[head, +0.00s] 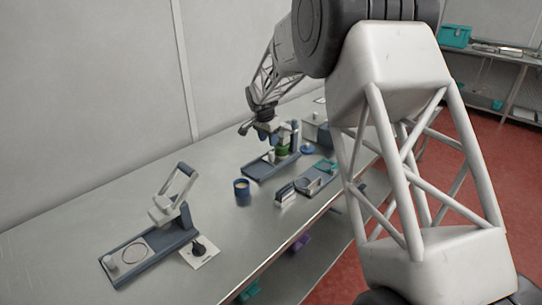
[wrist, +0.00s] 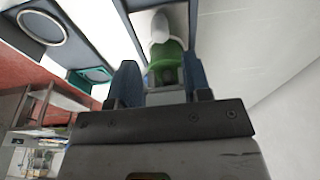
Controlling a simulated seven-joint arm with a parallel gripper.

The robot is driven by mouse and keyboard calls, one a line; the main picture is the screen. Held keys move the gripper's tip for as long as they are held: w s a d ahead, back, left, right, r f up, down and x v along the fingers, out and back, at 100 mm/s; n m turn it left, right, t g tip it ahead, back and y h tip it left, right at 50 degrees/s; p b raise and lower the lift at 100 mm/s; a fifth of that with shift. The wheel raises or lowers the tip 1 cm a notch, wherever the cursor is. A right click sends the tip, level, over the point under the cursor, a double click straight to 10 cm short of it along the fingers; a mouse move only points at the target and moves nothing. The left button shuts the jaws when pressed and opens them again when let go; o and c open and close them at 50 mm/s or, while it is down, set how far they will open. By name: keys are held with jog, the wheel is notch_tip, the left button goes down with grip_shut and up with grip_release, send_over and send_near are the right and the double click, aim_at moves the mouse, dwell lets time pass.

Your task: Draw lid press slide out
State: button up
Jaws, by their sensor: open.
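My gripper (head: 268,137) is open above a blue-based station (head: 257,171) at the far part of the bench. In the wrist view, a green part with a pale rounded end (wrist: 166,52) lies ahead of and between the two blue fingers of my gripper (wrist: 163,84); I cannot tell whether they touch it. The green part (head: 282,150) also shows in the head view, beside the station's upright post (head: 295,136). A second blue-based station (head: 150,245) with a raised pale lever frame stands at front left. I cannot tell which station is the lid press.
A blue cup (head: 241,188) stands mid-bench. A small grey block (head: 285,195) and a flat station with a ring (head: 308,181) lie to its right. A white card with a black knob (head: 200,251) is by the front station. The left bench is clear.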

aim_at(271, 160)
jog(key=shift+f, duration=0.2)
jog(key=shift+w+d+f, duration=0.15)
jog(key=shift+f, duration=1.1)
jog(key=shift+w+d+f, duration=0.2)
jog(key=shift+f, duration=1.1)
jog(key=shift+w+d+f, duration=0.15)
jog(key=shift+f, duration=1.1)
jog(key=shift+f, duration=0.1)
jog(key=shift+c, duration=0.2)
